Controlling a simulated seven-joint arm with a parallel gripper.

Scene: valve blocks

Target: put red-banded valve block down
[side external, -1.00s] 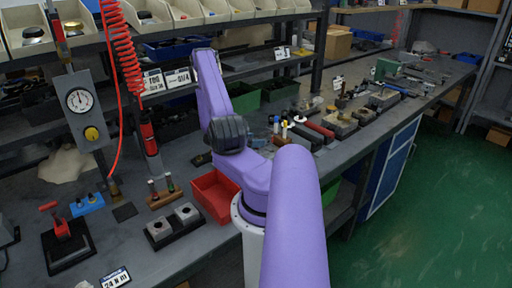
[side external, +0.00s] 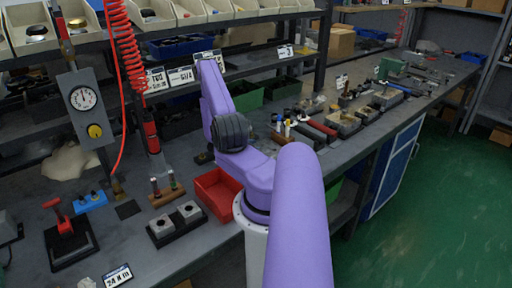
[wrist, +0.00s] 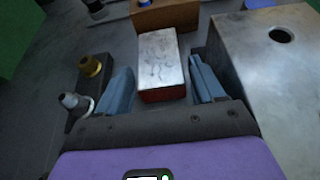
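The red-banded valve block (wrist: 160,62) shows in the wrist view as a grey metal block with a red band on its near face. It is between the two fingers of my gripper (wrist: 162,72). The fingers are apart, with a narrow dark gap on each side of the block, so my gripper looks open around it. What lies under the block is hard to see. In the side view my gripper and the block are hidden; only my purple arm shows.
In the wrist view a large metal block with a hole (wrist: 275,75) stands close on the right. A dark holder with brass and silver fittings (wrist: 85,85) is on the left. A brown block (wrist: 165,14) is beyond. The side view shows a red bin (side external: 217,190) and bench tools.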

